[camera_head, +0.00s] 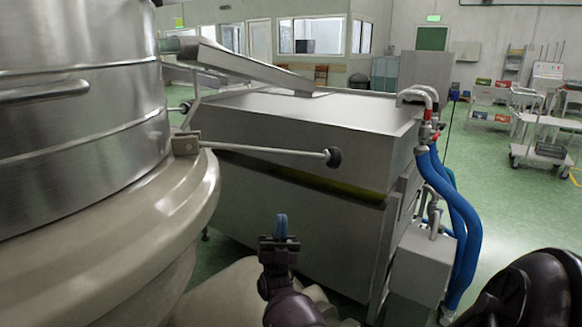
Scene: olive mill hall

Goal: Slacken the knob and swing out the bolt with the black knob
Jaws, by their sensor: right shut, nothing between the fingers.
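The bolt (262,150) is a thin metal rod. It runs from a bracket (187,143) on the rim of the steel drum (80,120) out to the right, almost level, and ends in a black knob (334,158). The rod points away from the drum, with its knob end clear in front of the steel tank. My right gripper (281,226) is at the bottom middle, below and left of the knob and apart from it. Its blue fingertips are together, with nothing between them. My left gripper does not show.
A steel tank (300,215) stands behind the bolt, with blue hoses (462,225) and a grey box (421,264) at its right. A sloping metal chute (245,65) reaches over it. A trolley (545,125) stands far right. Green floor (530,215) is open at right.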

